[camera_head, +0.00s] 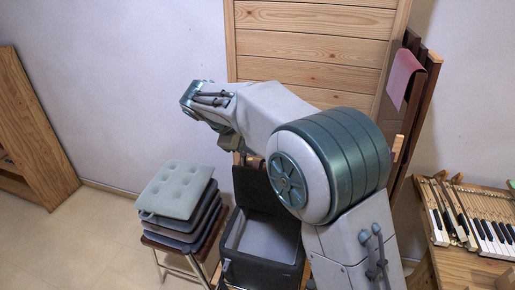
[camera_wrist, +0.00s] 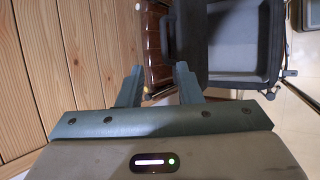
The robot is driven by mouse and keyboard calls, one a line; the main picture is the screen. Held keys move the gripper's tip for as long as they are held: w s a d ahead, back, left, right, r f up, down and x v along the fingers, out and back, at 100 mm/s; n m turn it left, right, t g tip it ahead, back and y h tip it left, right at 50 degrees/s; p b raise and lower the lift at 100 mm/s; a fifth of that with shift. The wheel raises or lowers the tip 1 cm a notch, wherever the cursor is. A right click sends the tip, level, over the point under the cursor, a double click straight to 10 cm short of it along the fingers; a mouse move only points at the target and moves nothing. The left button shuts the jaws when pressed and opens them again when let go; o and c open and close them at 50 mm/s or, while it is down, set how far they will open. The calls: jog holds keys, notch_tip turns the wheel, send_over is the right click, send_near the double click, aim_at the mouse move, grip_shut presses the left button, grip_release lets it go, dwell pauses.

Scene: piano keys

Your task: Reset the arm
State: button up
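My arm rises in the head view and bends over to the left, in front of a wooden plank panel. Beyond the fingers lies an open dark case (camera_wrist: 243,78). The same open case (camera_head: 262,262) shows in the head view below the arm.
Grey-green cushions (camera_head: 176,190) are stacked on a stool at lower left. The plank panel (camera_head: 310,45) stands behind my arm. Piano keys (camera_head: 490,236) lie on a wooden bench at right. A wooden shelf (camera_head: 30,130) stands at far left. The floor (camera_head: 75,240) at lower left is clear.

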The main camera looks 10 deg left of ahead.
jog(key=s+d+r+m+g+y, duration=0.1)
jog(key=s+d+m, duration=0.3)
jog(key=d, duration=0.6)
jog(key=s+d+r+m+g+y, duration=0.1)
jog(key=s+d+m+g, duration=0.3)
jog(key=d, duration=0.6)
jog(key=s+d+f+m+t+y, duration=0.1)
jog(key=s+d+f+m, duration=0.1)
jog(key=s, duration=0.4)
jog(key=s+d+f+m+y, duration=0.1)
jog(key=s+d+m, duration=0.2)
jog(key=s+d, duration=0.2)
jog(key=s+d+f+m+t+y, duration=0.1)
jog(key=s+d+f+m, duration=0.1)
jog(key=s, duration=0.5)
jog(key=shift+s+d+f+m+t, duration=0.3)
jog(key=shift+d+m, duration=0.1)
jog(key=shift+d, duration=0.35)
